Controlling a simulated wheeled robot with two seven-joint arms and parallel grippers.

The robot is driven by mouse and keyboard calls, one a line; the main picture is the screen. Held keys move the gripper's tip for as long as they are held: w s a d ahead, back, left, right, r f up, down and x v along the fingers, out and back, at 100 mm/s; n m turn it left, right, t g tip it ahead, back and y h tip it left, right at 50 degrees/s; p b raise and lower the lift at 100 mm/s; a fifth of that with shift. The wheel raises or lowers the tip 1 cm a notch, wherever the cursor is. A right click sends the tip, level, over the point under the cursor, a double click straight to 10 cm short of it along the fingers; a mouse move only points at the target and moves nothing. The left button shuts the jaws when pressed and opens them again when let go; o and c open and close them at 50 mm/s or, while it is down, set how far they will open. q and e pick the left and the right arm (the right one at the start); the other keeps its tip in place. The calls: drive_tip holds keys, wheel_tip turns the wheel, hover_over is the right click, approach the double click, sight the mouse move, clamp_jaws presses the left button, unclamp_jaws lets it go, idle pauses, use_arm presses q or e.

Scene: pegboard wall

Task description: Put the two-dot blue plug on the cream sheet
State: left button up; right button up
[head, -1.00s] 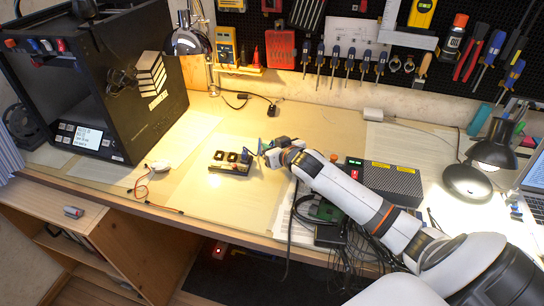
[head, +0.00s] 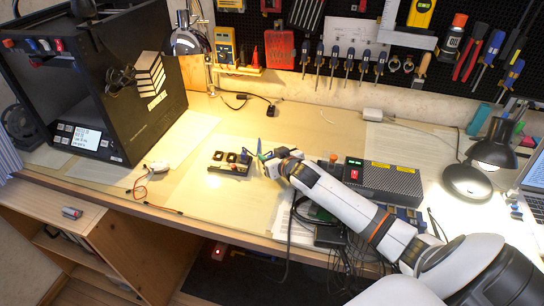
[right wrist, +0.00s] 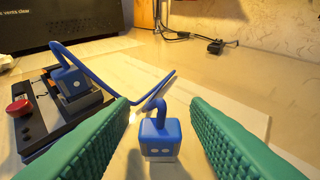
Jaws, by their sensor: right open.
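The blue plug with two pale dots (right wrist: 160,140) stands between the fingers of my right gripper (right wrist: 160,115) in the right wrist view, with gaps on both sides. A blue cable runs from its top to a second blue plug (right wrist: 70,82) seated in a dark box (right wrist: 35,125). The box also shows in the head view (head: 230,170), just left of my right gripper (head: 264,160). That gripper is open. A pale cream sheet (head: 225,200) lies on the bench around the box. I cannot tell exactly what lies under the two-dot plug. My left gripper is out of view.
A red button (right wrist: 18,107) sits on the dark box. A black printer (head: 130,90) stands at the left, and a grey power unit (head: 385,180) and desk lamp (head: 490,165) at the right. Loose cables (head: 345,235) lie below my right arm.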

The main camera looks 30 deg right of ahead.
drive_tip(key=shift+r, duration=0.2)
drive_tip(key=p+v, duration=0.1)
drive_tip(key=v, duration=1.1)
drive_tip(key=shift+f, duration=0.1)
